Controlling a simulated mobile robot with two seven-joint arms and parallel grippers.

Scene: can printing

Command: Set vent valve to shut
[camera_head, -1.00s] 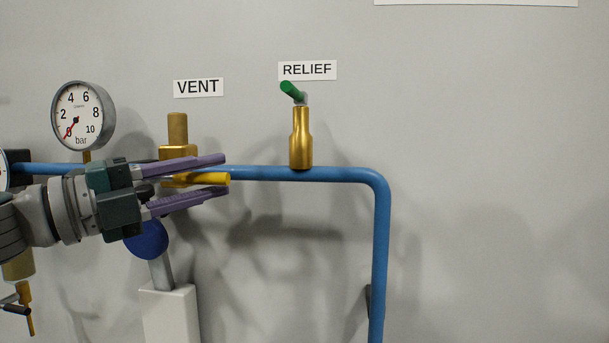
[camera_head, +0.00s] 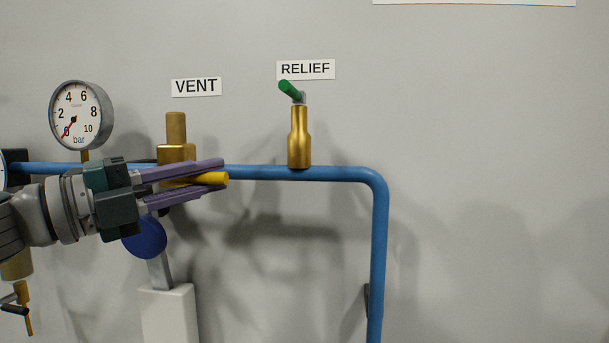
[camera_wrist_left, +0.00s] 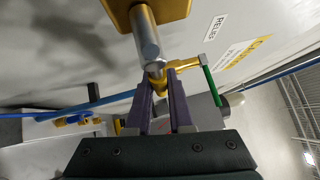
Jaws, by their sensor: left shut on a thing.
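The vent valve has a brass body (camera_head: 176,153) on the blue pipe, below the VENT label (camera_head: 196,86). Its yellow lever (camera_head: 214,179) points right, roughly along the pipe. My left gripper (camera_head: 211,177) is shut on this lever, with a purple finger above and below it; the lever's end shows between the fingertips. In the left wrist view the two purple fingers (camera_wrist_left: 160,92) meet around a yellow piece below a grey stem (camera_wrist_left: 147,38). The lever's inner part is hidden by the fingers in the head view. My right gripper is not in view.
A relief valve (camera_head: 300,140) with a green lever stands on the pipe to the right. A round gauge (camera_head: 80,115) sits at left, its needle near 0. A blue disc (camera_head: 146,237) on a grey post is just below my gripper. The blue pipe (camera_head: 378,250) bends down at right.

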